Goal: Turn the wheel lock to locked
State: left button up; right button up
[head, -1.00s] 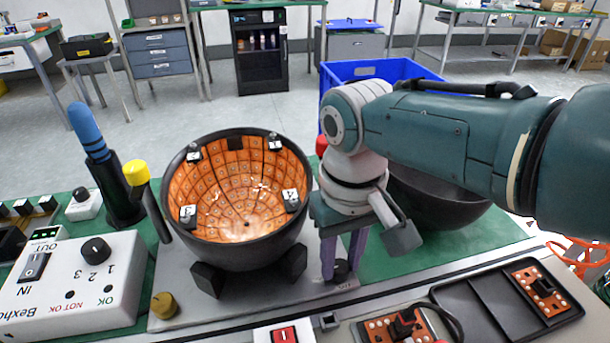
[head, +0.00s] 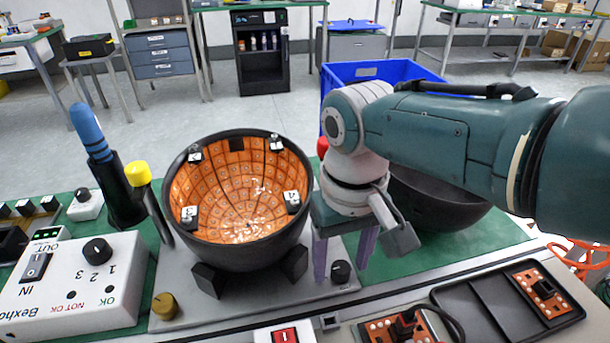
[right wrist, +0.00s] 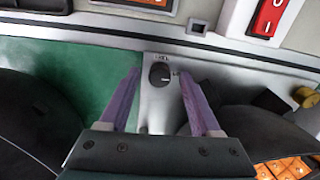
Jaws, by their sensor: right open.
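A small round black knob (head: 341,271) sits on the right front corner of the grey base plate (head: 262,300) and looks like the wheel lock. In the right wrist view the knob (right wrist: 160,74) shows a pale pointer mark, with small labels beside it too small to read. My right gripper (head: 342,265) points down at it, with purple fingers apart. In the right wrist view my right gripper (right wrist: 160,80) has one finger on each side of the knob, with gaps between. It holds nothing. My left gripper is not in view.
A black bowl with orange tiles (head: 240,258) stands on the plate, left of my gripper. A second dark bowl (head: 440,208) is behind my right arm. A brass knob (head: 164,305), a red switch (head: 285,336) and a white control box (head: 75,295) are nearby.

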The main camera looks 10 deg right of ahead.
aim_at(341, 267)
notch_tip(341, 267, up, 10)
jog(key=p, duration=0.6)
jog(key=shift+s+f, duration=0.1)
jog(key=s+t+y+p, duration=0.1)
jog(key=s+p, duration=0.1)
jog(key=s, duration=0.8)
jog(key=s+d+r+t+p, duration=0.1)
jog(key=s+d+r, duration=0.3)
jog(key=s, duration=0.2)
jog(key=s+d+r+t, duration=0.2)
jog(key=s+d+r, duration=0.1)
jog(key=s+r, duration=0.15)
notch_tip(341, 267, up, 37)
jog(key=p, duration=3.8)
jog(key=shift+r+n+h, duration=0.15)
jog(key=shift+n+h, duration=0.25)
